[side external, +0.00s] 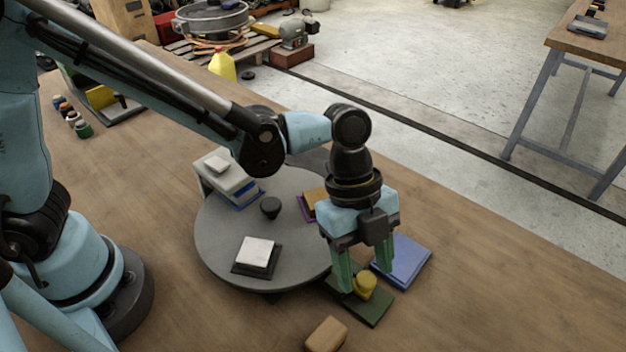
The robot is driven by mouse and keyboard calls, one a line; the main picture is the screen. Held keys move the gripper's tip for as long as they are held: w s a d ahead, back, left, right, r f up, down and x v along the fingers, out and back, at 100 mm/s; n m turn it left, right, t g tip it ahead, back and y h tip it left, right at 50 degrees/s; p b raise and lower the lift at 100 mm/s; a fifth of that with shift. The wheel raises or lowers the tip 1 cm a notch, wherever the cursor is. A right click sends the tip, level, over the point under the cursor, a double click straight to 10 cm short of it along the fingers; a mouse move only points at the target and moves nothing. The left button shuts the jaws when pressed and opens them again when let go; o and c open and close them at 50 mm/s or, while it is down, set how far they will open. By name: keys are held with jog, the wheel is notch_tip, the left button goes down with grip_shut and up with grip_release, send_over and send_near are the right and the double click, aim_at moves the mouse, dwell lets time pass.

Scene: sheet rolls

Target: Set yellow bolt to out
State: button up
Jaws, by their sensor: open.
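The yellow bolt (365,285) is a short, rounded yellow piece. It sits on a dark green plate (371,311) on the table, near the front right edge of the grey turntable. My gripper (366,279) points down over the green plate. Its green fingers are apart, one on the left of the yellow bolt and one behind it to the right. I cannot tell whether either finger touches the bolt. The gripper is open and holds nothing that I can see. The left finger hides part of the green plate.
The round grey turntable (222,232) carries a black knob (270,207), a white block (256,252) on a dark base and a grey-white housing (226,177). A blue plate (408,262) lies right of my gripper. A brown block (326,334) lies in front. The table's right side is clear.

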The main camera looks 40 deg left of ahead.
jog(key=shift+d+f, duration=0.1)
jog(key=shift+f, duration=0.2)
jog(key=shift+c, duration=0.3)
grip_shut()
